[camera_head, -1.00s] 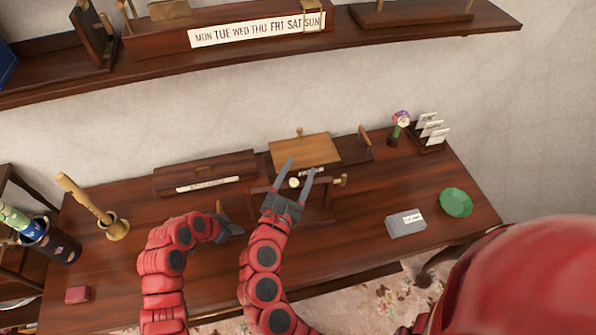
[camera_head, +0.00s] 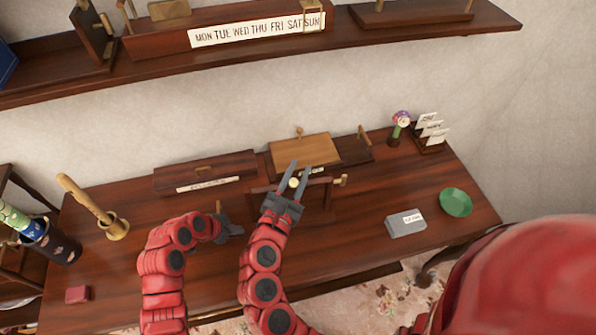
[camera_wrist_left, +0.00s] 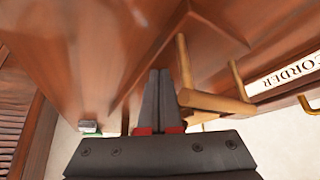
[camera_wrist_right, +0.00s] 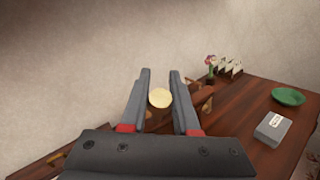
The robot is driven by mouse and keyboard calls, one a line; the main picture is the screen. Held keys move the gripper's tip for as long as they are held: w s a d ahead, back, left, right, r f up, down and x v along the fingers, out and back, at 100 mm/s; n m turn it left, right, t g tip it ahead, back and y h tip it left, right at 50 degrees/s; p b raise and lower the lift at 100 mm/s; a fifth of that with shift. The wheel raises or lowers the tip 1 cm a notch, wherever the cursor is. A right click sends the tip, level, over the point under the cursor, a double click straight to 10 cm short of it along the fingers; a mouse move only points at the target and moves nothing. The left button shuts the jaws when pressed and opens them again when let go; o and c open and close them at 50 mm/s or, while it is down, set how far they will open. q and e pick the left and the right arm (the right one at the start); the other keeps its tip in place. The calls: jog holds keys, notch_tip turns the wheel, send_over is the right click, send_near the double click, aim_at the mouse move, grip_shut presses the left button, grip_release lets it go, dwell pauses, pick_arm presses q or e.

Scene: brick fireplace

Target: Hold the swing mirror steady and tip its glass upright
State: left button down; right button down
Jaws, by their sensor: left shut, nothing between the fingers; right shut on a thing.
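The swing mirror (camera_head: 327,193) stands on the desk, a dark wooden frame with a brass-coloured side knob (camera_head: 343,180). My right gripper (camera_head: 299,168) is shut on a pale round knob (camera_head: 294,183) at the frame's upper edge; the knob also shows between the fingers in the right wrist view (camera_wrist_right: 160,98). My left gripper (camera_head: 232,229) is low over the desk, left of the mirror, shut and empty. In the left wrist view its fingers (camera_wrist_left: 160,72) are together beside a wooden bar with pegs (camera_wrist_left: 220,102). The glass and its tilt cannot be made out.
A long labelled box (camera_head: 205,172) and a box with a light wooden lid (camera_head: 305,149) stand behind. A mortar with pestle (camera_head: 116,229) is left; a grey box (camera_head: 405,225) and green bowl (camera_head: 456,202) are right. A shelf (camera_head: 400,40) hangs above.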

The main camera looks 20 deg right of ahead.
pick_arm(q)
jog(key=shift+s+a+f, duration=0.1)
jog(key=shift+s+f, duration=0.3)
jog(key=shift+f, duration=0.05)
dwell(0.5)
pick_arm(e)
jog(key=shift+w+d+r+n+g+y, duration=0.15)
jog(key=shift+w+n+g+y, duration=0.15)
jog(key=shift+w+g, duration=0.35)
jog(key=shift+w+r+n+g+y, duration=0.2)
jog(key=shift+w+g+y, duration=0.15)
jog(key=shift+w, duration=0.6)
pick_arm(q)
jog(key=shift+r, duration=0.1)
pick_arm(e)
jog(key=w+n+g+y, duration=0.1)
jog(key=w+g, duration=0.1)
jog(key=w, duration=0.2)
jog(key=shift+d, duration=0.15)
jog(key=c, duration=0.7)
grip_release()
pick_arm(q)
jog(key=shift+w, duration=0.1)
pick_arm(e)
jog(key=shift+o, duration=0.2)
pick_arm(q)
jog(key=shift+r, duration=0.1)
pick_arm(e)
jog(key=shift+v, duration=3.9)
